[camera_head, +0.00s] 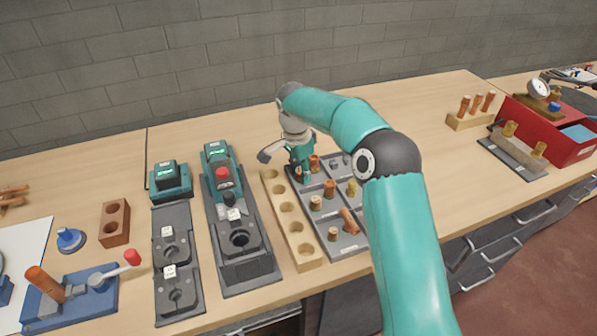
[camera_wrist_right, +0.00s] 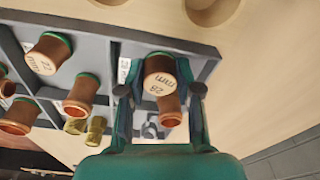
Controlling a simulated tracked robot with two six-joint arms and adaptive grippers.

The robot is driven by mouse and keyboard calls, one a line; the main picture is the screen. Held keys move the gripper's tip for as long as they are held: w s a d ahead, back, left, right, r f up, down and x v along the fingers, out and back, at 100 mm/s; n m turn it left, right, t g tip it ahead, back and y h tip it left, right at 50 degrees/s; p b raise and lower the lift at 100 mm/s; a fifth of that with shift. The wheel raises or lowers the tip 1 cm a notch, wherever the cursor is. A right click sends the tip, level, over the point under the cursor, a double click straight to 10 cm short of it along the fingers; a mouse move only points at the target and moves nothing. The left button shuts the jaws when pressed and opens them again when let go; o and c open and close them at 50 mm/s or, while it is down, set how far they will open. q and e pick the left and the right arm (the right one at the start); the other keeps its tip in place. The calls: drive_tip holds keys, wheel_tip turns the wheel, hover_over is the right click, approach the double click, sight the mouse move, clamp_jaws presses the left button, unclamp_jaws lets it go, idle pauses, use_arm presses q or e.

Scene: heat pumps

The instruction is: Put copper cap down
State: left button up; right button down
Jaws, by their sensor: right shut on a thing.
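My right gripper (camera_head: 303,174) is at the back left part of the grey divided tray (camera_head: 350,254). In the right wrist view the gripper (camera_wrist_right: 160,92) is shut on a copper cap (camera_wrist_right: 160,78) marked 28 mm, with a green band at its far end. The held cap is over or inside a corner compartment; I cannot tell if it touches the tray floor. Other copper caps sit in the neighbouring compartments, one marked 22 mm (camera_wrist_right: 47,54). Brass fittings (camera_wrist_right: 86,127) lie in another compartment. My left gripper is not in view.
A wooden block with round holes (camera_head: 290,222) stands along the tray's left side. Left of it are black tool stations (camera_head: 238,262) and a blue fixture (camera_head: 75,305). A red box (camera_head: 540,128) is at the right. The table behind the tray is clear.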

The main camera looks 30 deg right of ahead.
sight(297, 173)
drive_tip(key=shift+f, duration=0.1)
drive_tip(key=c, duration=0.8)
unclamp_jaws()
drive_tip(key=shift+r, duration=0.2)
drive_tip(key=r, duration=0.4)
drive_tip(key=a+r+p, duration=0.1)
drive_tip(key=r, duration=0.6)
drive_tip(key=shift+a+r, duration=0.15)
drive_tip(key=shift+r, duration=0.25)
drive_tip(key=shift+s, duration=0.1)
